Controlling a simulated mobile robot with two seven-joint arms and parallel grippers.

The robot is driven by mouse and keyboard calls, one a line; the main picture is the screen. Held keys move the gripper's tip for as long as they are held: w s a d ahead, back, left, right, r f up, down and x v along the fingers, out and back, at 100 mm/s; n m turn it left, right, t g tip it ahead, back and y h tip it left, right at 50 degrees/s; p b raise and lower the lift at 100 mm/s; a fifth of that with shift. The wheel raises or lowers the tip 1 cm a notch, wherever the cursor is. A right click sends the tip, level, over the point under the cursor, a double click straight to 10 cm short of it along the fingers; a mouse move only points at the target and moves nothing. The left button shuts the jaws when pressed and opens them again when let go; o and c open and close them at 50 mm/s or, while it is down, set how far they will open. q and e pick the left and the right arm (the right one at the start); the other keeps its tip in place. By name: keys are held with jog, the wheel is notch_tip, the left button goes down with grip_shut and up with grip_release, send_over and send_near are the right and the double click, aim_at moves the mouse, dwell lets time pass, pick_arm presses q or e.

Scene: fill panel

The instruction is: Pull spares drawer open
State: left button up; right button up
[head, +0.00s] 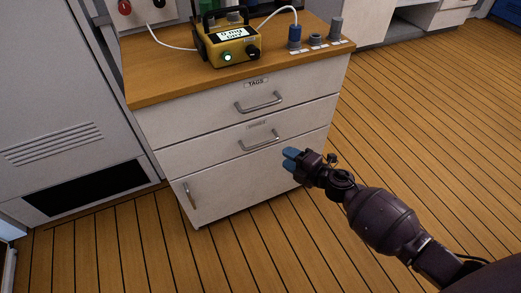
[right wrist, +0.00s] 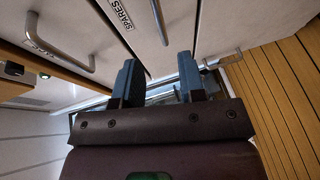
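The spares drawer (head: 215,147) is the second drawer of a white cabinet, and its front looks flush with the cabinet. Its silver bar handle (head: 260,142) shows in the head view, with a small label above it. In the right wrist view the "SPARES" label (right wrist: 123,14) is readable, and the handle (right wrist: 159,22) lies beyond the fingertips, roughly in line with the gap between them. My right gripper (head: 291,158) is to the right of the handle and a little below it, apart from it. In the right wrist view its two blue fingers (right wrist: 157,75) are spread and empty. My left gripper is out of view.
The tags drawer (head: 190,112) with its handle (head: 259,103) is above; a cupboard door (head: 225,185) is below. A yellow device (head: 228,47) and several plugs or knobs stand on the wooden top (head: 160,73). A grey cabinet (head: 55,110) stands left. Wooden floor (head: 430,110) is clear at right.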

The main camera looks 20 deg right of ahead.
aim_at(262, 144)
jog(key=shift+b+x, duration=1.25)
jog(key=shift+x, duration=4.35)
grip_shut()
